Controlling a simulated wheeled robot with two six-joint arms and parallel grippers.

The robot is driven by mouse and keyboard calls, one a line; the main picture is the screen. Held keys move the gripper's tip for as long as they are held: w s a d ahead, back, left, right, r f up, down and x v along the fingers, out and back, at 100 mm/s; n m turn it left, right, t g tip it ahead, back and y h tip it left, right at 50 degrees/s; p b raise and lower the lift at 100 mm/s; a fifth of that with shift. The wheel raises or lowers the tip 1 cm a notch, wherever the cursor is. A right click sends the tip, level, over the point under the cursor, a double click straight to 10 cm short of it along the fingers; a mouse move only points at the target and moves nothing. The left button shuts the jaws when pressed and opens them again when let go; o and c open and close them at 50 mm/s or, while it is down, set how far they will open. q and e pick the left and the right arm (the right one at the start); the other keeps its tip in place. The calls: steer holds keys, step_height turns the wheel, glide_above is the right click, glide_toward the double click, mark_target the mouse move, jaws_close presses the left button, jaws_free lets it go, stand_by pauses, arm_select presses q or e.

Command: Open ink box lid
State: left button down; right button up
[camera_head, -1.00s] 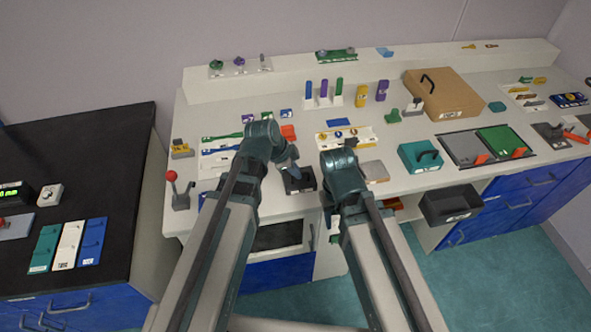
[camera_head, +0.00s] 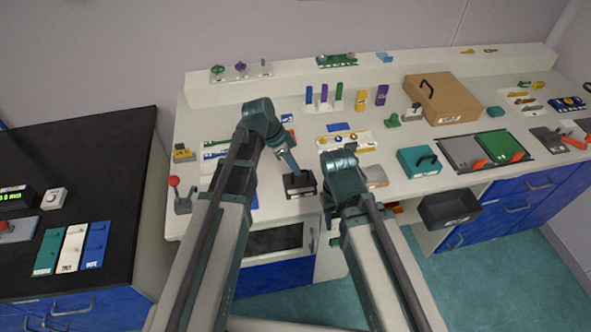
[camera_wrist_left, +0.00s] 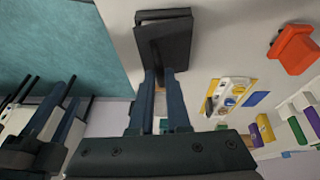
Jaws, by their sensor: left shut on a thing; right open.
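The ink box is a small black box (camera_head: 300,188) near the front edge of the white bench in the head view. It also shows at the top of the left wrist view (camera_wrist_left: 165,15). My left gripper (camera_head: 291,165) reaches down to it from behind and left. In the left wrist view my left gripper (camera_wrist_left: 160,78) is shut on the black lid (camera_wrist_left: 172,45), which looks tilted against the box. How far the lid is raised is unclear. My right gripper (camera_wrist_left: 45,105) is open and empty, away from the box; in the head view its arm mostly hides it.
An orange-red block (camera_wrist_left: 293,48) and a white tray with yellow pieces (camera_wrist_left: 228,95) are near the box. A dark open bin (camera_head: 450,208) sticks out below the bench front.

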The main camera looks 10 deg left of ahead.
arm_select(q)
steer(key=shift+w+a+r+g+h, duration=0.1)
steer(key=shift+w+a+g+h, duration=0.1)
steer(key=shift+w+g, duration=0.35)
steer(key=shift+w+a+r+g+h, duration=0.15)
steer(key=shift+w+g, duration=0.2)
steer(key=shift+w, duration=0.25)
steer(key=shift+w+a+r+n+g+h+b, duration=0.1)
steer(key=shift+w+a+n+g+h+b, duration=0.15)
steer(key=shift+w+g+b, duration=0.35)
steer(key=shift+s, duration=0.15)
steer(key=c, duration=0.9)
jaws_free()
steer(key=shift+d, duration=0.1)
steer(key=shift+r, duration=0.15)
